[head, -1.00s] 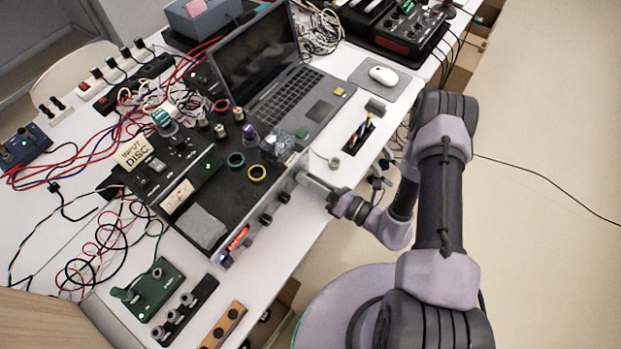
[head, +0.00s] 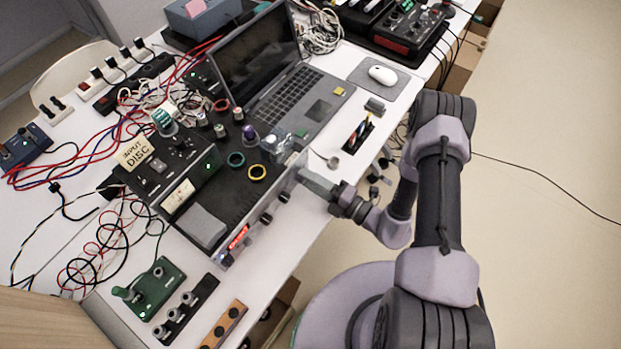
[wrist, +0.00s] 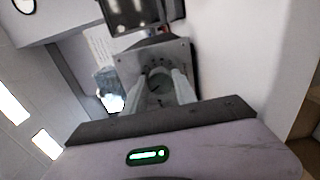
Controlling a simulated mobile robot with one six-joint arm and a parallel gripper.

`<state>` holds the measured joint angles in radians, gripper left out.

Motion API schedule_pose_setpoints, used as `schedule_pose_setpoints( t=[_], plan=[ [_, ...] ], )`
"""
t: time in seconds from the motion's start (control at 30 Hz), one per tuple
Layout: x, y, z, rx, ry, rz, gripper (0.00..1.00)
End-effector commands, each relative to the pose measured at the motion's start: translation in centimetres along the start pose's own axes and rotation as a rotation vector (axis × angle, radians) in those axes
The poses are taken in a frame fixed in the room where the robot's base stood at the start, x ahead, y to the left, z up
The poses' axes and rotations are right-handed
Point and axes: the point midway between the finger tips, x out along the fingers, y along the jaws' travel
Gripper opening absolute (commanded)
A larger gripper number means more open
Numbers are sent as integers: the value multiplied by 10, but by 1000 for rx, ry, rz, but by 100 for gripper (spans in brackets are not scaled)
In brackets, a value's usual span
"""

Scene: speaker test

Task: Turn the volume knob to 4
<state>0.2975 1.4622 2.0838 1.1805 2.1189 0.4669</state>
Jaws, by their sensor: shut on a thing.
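The amplifier (head: 262,240) is a black-topped box with a silver front, near the bench's front edge. In the wrist view, a round knob (wrist: 158,80) with tick marks around it sits on a square grey plate (wrist: 127,66). My gripper (wrist: 160,88) is shut on this knob, one pale finger on each side. I cannot read the pointer or the numbers. In the head view my gripper (head: 306,178) reaches the right end of the amplifier's front and hides the knob. Two dark knobs, the nearer (head: 266,217) and the farther (head: 284,197), and a red lit display (head: 238,237) are farther along it.
A laptop (head: 288,92) stands behind, with a white mouse (head: 383,75) on a grey mat to its right. A dark tray (head: 357,135) with drivers lies near my gripper.

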Motion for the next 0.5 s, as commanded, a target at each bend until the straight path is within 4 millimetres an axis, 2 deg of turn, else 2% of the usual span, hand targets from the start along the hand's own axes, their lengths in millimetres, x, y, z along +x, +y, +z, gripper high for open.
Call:
schedule_pose_setpoints(
  t=[0.5],
  plan=[
    [0, -1, 0, 49, 0, -1, 0]
  ],
)
